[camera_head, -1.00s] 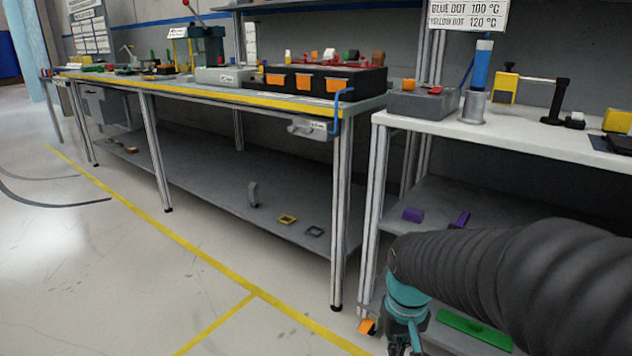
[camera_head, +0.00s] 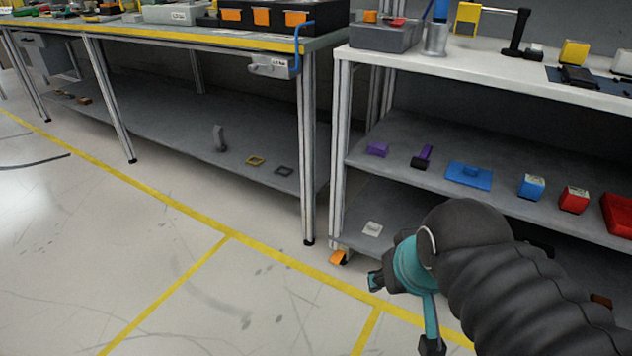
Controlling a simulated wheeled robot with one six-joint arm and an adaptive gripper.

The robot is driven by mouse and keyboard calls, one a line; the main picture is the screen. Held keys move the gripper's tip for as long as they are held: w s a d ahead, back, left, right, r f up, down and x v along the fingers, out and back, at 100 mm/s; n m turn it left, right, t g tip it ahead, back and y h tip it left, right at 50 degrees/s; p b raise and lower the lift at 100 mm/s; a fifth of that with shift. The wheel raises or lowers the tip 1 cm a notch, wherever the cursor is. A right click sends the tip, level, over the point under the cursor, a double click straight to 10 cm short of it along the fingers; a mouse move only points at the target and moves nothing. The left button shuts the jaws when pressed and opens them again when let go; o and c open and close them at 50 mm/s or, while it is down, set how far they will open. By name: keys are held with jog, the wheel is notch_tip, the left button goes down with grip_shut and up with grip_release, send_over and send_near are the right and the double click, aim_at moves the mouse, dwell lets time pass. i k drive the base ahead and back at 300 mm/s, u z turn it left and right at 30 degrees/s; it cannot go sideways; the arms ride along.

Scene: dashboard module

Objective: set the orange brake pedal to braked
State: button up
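The orange brake pedal (camera_head: 337,257) sits low at the foot of the white-topped bench's near left leg, close to the floor. It looks tilted, with a dark part beside it that is too small to make out. My gripper (camera_head: 403,313), teal with dark fingertips, is to the right of the pedal and a little lower in the picture. Its two fingers are spread wide with nothing between them. It does not touch the pedal. My black-sleeved arm hides part of the lower shelf.
The white-topped bench (camera_head: 480,67) has a middle shelf (camera_head: 400,130) with purple, blue and red parts. A yellow-edged workbench (camera_head: 150,35) stands left. The floor (camera_head: 170,260) ahead is open, with yellow lines.

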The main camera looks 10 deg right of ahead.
aim_at(337, 255)
jog(key=z, duration=0.2)
jog(key=i, duration=0.35)
jog(key=u, duration=1.25)
